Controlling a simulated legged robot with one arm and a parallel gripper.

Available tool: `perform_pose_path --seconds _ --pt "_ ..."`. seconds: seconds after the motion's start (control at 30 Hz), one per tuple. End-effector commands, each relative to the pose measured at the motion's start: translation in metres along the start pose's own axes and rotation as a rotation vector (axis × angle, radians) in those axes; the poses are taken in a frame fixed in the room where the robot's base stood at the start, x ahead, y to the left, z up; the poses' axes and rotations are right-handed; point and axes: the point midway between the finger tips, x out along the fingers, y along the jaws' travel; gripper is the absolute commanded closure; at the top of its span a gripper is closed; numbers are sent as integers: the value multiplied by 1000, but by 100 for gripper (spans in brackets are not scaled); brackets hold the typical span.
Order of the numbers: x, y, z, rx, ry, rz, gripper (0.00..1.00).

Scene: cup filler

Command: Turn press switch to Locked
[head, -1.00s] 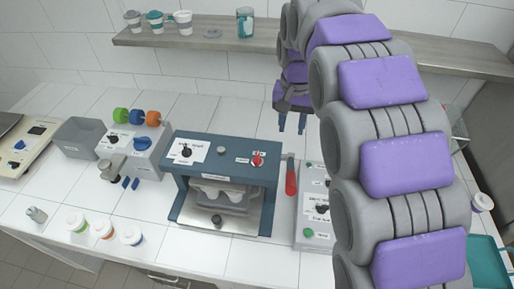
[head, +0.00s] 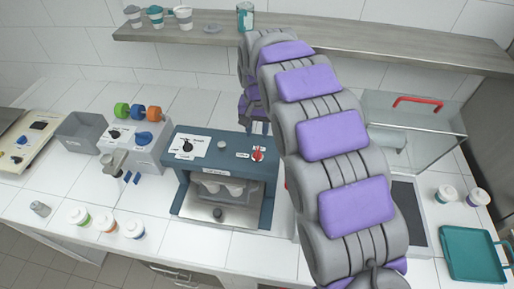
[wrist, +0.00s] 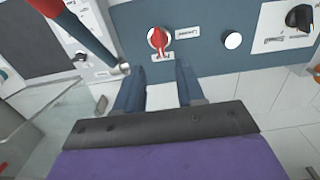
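The press (head: 222,180) is a blue-grey box in the middle of the counter. Its red press switch (head: 258,154) is on the upper right of its front face, with small labels beside and above it. In the wrist view the red switch (wrist: 159,40) sits on a white disc just beyond my fingertips. One label (wrist: 190,33) is to its right and another below it; I cannot read them surely. My gripper (wrist: 160,66) is open and empty, its two blue fingers apart and lined up with the switch, not visibly touching it. In the head view my gripper (head: 256,126) is just behind the switch.
A dispenser (head: 135,143) with coloured knobs stands left of the press. A clear box (head: 415,120) with a red handle and a teal tray (head: 473,255) are at right. A shelf (head: 340,43) runs behind.

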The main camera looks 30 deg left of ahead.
Motion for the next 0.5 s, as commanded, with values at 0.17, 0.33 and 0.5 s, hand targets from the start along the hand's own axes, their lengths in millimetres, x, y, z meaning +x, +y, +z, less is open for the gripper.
perform_pose_path --seconds 0.17,0.33,0.5 --pt "37 0 2 -1 -5 2 62" --pt "65 2 2 0 -5 1 62" --pt "82 1 1 0 1 -1 62"
